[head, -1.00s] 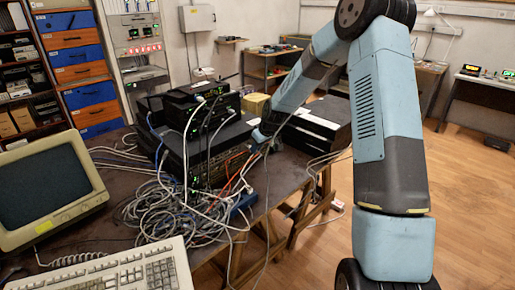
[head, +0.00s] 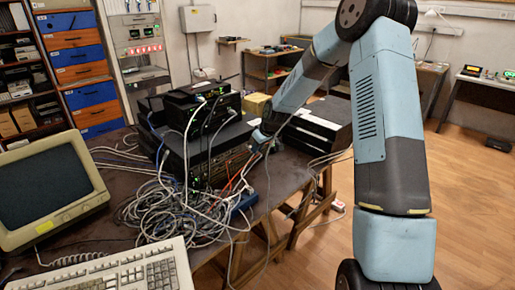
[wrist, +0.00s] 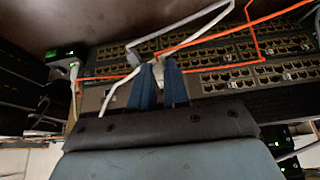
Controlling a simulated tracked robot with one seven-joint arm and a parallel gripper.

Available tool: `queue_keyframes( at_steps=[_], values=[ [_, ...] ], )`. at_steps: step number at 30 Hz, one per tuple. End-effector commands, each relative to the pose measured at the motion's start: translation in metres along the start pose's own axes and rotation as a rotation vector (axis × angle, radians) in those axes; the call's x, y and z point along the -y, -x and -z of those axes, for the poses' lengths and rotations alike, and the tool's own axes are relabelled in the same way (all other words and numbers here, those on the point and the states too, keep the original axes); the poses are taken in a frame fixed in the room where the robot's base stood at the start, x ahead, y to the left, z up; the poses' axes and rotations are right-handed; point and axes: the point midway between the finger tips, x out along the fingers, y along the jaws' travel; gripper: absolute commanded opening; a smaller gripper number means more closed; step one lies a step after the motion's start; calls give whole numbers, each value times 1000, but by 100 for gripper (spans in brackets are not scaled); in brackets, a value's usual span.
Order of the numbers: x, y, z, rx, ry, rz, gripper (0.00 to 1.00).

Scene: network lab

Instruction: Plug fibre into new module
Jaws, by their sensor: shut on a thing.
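My gripper (wrist: 163,72) shows in the wrist view with its two blue fingers close together in front of a rack switch (wrist: 245,75) with rows of ports. The fingers are shut on a small pale plug (wrist: 158,68) between their tips; whether it sits in a port cannot be told. An orange fibre cable (wrist: 222,36) crosses the switch face near the fingertips. In the head view my gripper (head: 259,140) is at the right side of the black equipment stack (head: 215,150), small and partly hidden by cables. The new module cannot be made out.
A large tangle of grey cables (head: 170,213) lies on the table before the stack. An old monitor (head: 45,190) and a keyboard (head: 115,270) stand at the left front. White and grey cables (wrist: 190,25) hang close around the fingers.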

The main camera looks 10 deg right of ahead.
Motion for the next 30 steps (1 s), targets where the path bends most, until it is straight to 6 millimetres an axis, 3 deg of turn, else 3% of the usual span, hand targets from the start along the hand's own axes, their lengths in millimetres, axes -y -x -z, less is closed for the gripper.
queue_keyframes(
  at_steps=[14, 15, 24, 30],
  values=[
    [0, -2, 3, 0, 0, 0, 0],
    [0, -2, 3, 0, 0, 0, 17],
    [0, -2, 3, 0, 0, 0, 45],
    [0, -2, 3, 0, 0, 0, 45]
  ],
)
